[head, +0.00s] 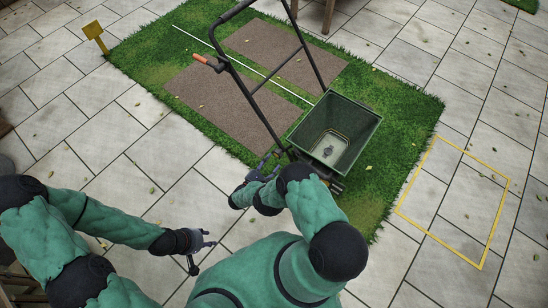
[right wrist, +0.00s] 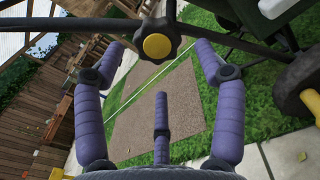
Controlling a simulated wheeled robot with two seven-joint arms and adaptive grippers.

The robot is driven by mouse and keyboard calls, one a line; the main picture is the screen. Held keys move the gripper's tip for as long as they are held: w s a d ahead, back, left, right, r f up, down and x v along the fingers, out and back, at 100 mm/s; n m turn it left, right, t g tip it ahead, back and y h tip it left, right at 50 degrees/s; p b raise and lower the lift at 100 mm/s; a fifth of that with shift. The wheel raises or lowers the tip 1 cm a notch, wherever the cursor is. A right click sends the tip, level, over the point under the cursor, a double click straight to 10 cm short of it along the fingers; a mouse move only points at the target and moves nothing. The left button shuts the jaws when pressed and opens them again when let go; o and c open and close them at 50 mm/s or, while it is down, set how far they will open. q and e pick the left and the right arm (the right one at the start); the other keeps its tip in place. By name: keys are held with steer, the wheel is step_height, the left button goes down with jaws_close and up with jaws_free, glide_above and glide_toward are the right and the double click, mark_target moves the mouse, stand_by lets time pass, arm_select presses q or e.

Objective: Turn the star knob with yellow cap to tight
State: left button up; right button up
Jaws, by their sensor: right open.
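The star knob with the yellow cap (right wrist: 157,45) shows in the right wrist view, a dark lobed knob on a dark bar of the spreader's frame. My right gripper (right wrist: 159,62) is open, with its purple fingers spread to the left and right of the knob and one finger below it. I see no finger touching the knob. In the head view my right gripper (head: 268,162) is at the spreader's handle frame, beside the hopper, and the knob cannot be made out there. My left gripper (head: 203,246) is open and empty above the paving.
The green spreader hopper (head: 365,143) stands on the grass, and its black handle (head: 235,75) rises to the upper left. A wheel (right wrist: 300,85) is at the right in the wrist view. A yellow outlined rectangle (head: 461,155) marks clear paving at right.

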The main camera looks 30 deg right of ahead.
steer(key=v, duration=0.7)
steer(key=shift+s+a, duration=0.15)
steer(key=shift+a, duration=0.15)
